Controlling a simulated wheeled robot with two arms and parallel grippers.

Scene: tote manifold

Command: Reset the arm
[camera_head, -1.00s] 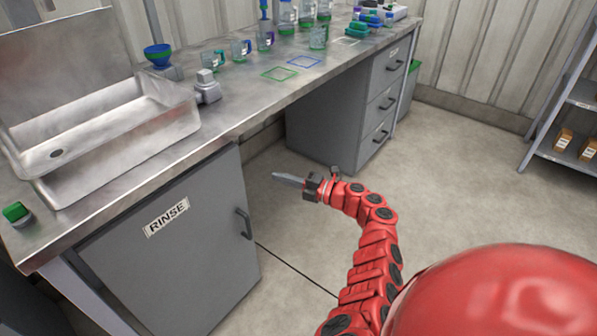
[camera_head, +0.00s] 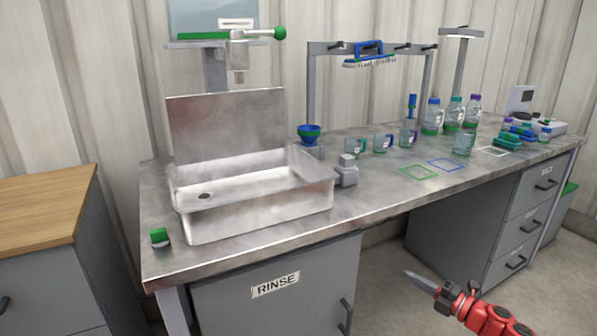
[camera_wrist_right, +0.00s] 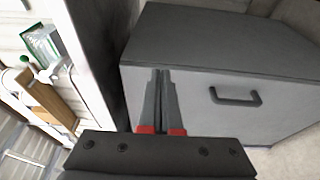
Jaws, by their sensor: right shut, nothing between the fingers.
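My right gripper (camera_head: 421,282) is shut and empty at the lower right of the head view, in front of the open space under the bench. Its red arm (camera_head: 492,318) comes in from the bottom right. In the right wrist view the two grey fingers (camera_wrist_right: 161,92) lie side by side with red bands at their bases. They overlap a grey cabinet (camera_wrist_right: 205,90) with a dark handle. My left gripper is in neither view.
The metal bench (camera_head: 240,245) holds a sink (camera_head: 262,219), several beakers and bottles, and green and blue outlined squares. The RINSE cabinet (camera_head: 230,310) stands below the sink. A wood-topped cabinet (camera_head: 35,205) stands at left. Clear floor (camera_head: 560,280) shows at lower right.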

